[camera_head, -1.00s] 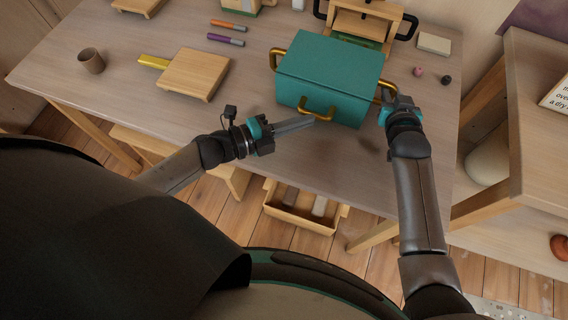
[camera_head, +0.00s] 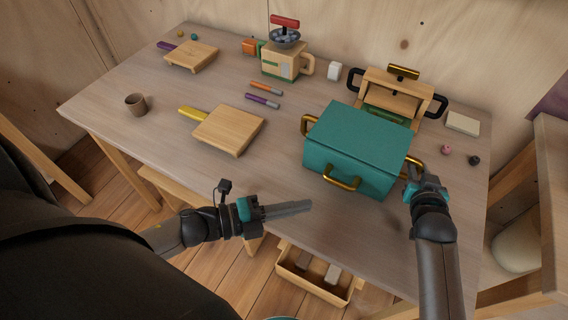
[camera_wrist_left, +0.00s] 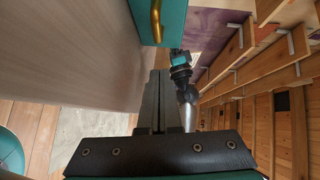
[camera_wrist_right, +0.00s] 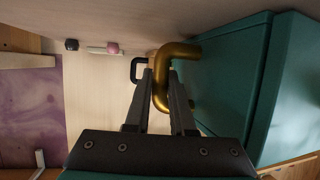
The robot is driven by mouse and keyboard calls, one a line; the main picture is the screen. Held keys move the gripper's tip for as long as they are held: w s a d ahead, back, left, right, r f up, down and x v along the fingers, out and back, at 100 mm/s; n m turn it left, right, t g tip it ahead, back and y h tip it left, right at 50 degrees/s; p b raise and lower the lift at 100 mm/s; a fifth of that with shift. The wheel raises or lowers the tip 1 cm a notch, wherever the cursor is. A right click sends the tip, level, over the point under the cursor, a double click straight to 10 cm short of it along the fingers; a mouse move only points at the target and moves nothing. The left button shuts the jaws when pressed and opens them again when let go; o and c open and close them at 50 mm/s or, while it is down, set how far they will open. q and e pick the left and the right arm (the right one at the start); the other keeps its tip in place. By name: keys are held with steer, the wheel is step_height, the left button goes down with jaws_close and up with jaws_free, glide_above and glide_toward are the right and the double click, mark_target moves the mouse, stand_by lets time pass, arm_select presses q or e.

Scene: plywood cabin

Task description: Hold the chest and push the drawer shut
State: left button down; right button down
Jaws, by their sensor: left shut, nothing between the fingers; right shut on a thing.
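The teal chest (camera_head: 350,140) stands near the table's front right, with brass handles on its sides. Its drawer front faces the near edge and carries a brass handle (camera_head: 341,182); in the head view I cannot tell whether it is fully flush. My right gripper (camera_head: 416,178) is shut on the chest's right side handle (camera_wrist_right: 163,80), which shows between its fingers in the right wrist view. My left gripper (camera_head: 308,206) is shut and empty in front of the drawer, apart from its handle. The left wrist view shows the teal front (camera_wrist_left: 165,25) beyond the fingers.
A wooden box (camera_head: 398,84) with black side handles stands behind the chest. Cutting boards (camera_head: 230,130), a cup (camera_head: 136,104), markers (camera_head: 263,100) and a grinder (camera_head: 284,60) stand left and back. A low wooden tray (camera_head: 316,272) is below the table edge.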

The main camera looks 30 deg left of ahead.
arm_select(q)
steer(key=shift+v, duration=2.6)
arm_select(e)
steer(key=c, duration=0.7)
jaws_free()
